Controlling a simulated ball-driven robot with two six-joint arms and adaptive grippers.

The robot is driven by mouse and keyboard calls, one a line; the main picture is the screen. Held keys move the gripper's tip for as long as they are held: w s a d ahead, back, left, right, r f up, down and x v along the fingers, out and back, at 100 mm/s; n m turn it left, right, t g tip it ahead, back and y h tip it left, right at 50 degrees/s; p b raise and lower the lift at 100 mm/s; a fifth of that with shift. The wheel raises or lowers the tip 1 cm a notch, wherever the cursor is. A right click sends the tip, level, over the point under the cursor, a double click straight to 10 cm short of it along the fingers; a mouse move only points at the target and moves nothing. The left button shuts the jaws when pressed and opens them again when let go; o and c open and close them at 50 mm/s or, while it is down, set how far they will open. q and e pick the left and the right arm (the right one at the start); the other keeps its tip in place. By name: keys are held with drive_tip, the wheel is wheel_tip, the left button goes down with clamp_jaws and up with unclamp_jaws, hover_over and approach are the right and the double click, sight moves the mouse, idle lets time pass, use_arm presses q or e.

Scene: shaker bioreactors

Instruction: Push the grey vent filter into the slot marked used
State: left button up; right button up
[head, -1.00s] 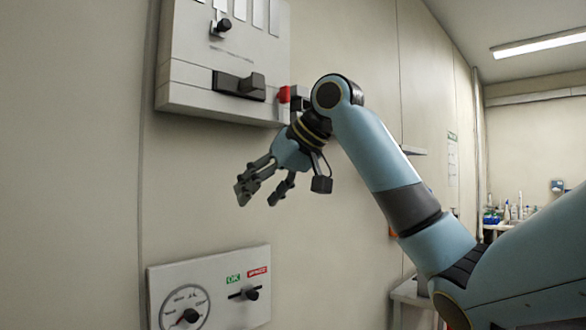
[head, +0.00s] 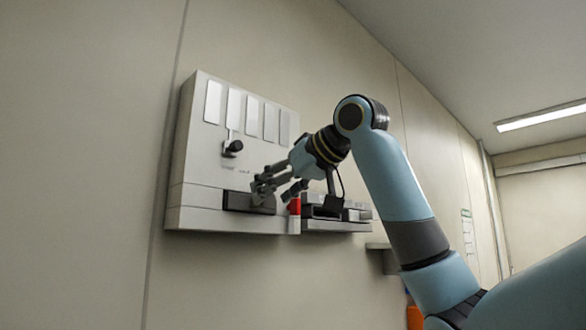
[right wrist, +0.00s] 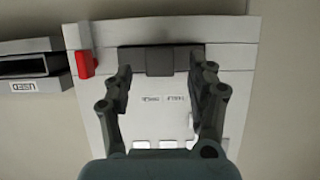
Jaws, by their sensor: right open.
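A dark grey block (right wrist: 160,62), which looks like the vent filter, sits in a dark recess at the edge of the white wall unit (head: 205,150). In the head view the recess (head: 236,201) shows, with the block partly behind my fingers. My right gripper (head: 276,190) is open and empty in front of it. In the right wrist view its fingers (right wrist: 167,74) lie either side of the block, and I cannot tell whether they touch it. A box with a dark slot (right wrist: 24,66) carries a label reading USED. My left gripper is not in view.
A red piece (head: 294,206) stands between the recess and the slotted box (head: 345,226), close to my right gripper. A black knob (head: 233,147) sticks out under several white strips (head: 234,108). The wall left of the unit is bare.

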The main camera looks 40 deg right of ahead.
drive_tip(key=shift+p+x, duration=0.35)
drive_tip(key=shift+x, duration=1.05)
drive_tip(key=shift+c, duration=0.4)
clamp_jaws()
drive_tip(key=shift+s, duration=0.2)
drive_tip(key=shift+s, duration=0.6)
drive_tip(key=shift+s+d, duration=0.1)
drive_tip(key=shift+s, duration=0.1)
drive_tip(key=shift+s+b, duration=0.35)
drive_tip(key=shift+s, duration=0.15)
drive_tip(key=shift+s, duration=0.15)
